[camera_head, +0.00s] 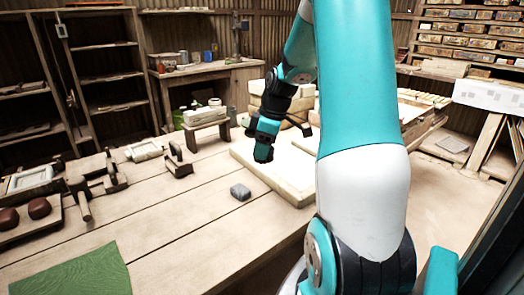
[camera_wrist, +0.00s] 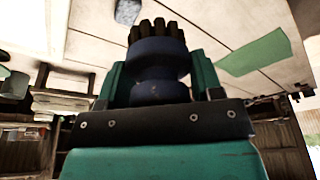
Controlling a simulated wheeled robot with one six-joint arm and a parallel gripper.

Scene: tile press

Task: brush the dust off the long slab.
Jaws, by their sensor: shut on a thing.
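The long slab (camera_head: 290,182) is a pale, flat piece lying on the table, partly hidden behind my arm. My gripper (camera_head: 264,150) hangs over the slab's left part, pointing down. In the wrist view, my gripper (camera_wrist: 160,88) is shut on a brush (camera_wrist: 158,52) with a dark blue rounded handle and brown bristles. The bristles point away from the jaws. In the head view the brush is mostly hidden by the gripper, and I cannot tell whether it touches the slab. Dust on the slab is too faint to make out.
A grey block (camera_head: 240,191) sits on the table just left of the slab. A green cloth (camera_head: 75,274) lies at the front left. Wooden tools and a tray with brown lumps (camera_head: 39,208) stand at the left. A small bench (camera_head: 206,124) stands behind. The front middle is clear.

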